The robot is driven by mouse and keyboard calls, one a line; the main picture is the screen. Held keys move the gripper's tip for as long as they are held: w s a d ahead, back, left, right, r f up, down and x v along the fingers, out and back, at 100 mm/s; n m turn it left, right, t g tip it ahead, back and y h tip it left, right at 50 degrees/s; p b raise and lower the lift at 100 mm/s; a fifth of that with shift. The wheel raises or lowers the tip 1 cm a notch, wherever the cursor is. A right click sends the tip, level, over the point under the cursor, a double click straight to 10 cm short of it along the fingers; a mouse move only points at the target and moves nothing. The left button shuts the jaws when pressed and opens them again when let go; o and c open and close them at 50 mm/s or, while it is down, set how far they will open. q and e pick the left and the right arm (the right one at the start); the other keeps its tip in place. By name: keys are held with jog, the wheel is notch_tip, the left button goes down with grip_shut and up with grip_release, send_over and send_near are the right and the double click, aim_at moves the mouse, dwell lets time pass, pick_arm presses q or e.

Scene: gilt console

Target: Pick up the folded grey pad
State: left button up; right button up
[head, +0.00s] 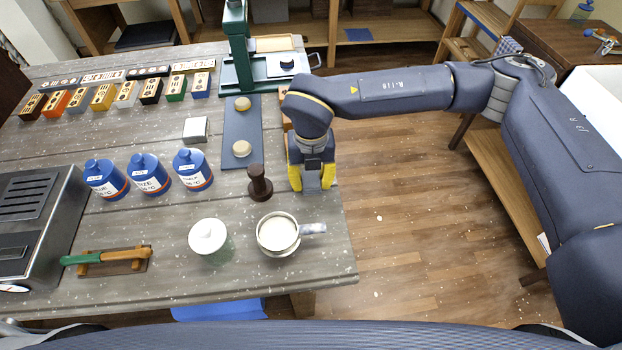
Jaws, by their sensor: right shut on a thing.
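My right gripper (312,184) points down at the right edge of the table, with its yellow fingers on either side of a small grey piece. It is shut on this piece, which looks like the folded grey pad (312,179); the fingers and wrist hide most of it. I cannot tell whether it touches the tabletop. My left gripper is not in view.
A dark stamp-like tool (260,184) and a handled cup (277,232) stand close to the right gripper. A lidded jar (209,240), several blue bottles (150,175) and a pale grey block (195,130) lie further left. Floor is open to the right.

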aim_at(311, 178)
notch_tip(311, 178, up, 20)
dwell(0.6)
jog(key=shift+o, duration=1.1)
jog(key=c, duration=0.5)
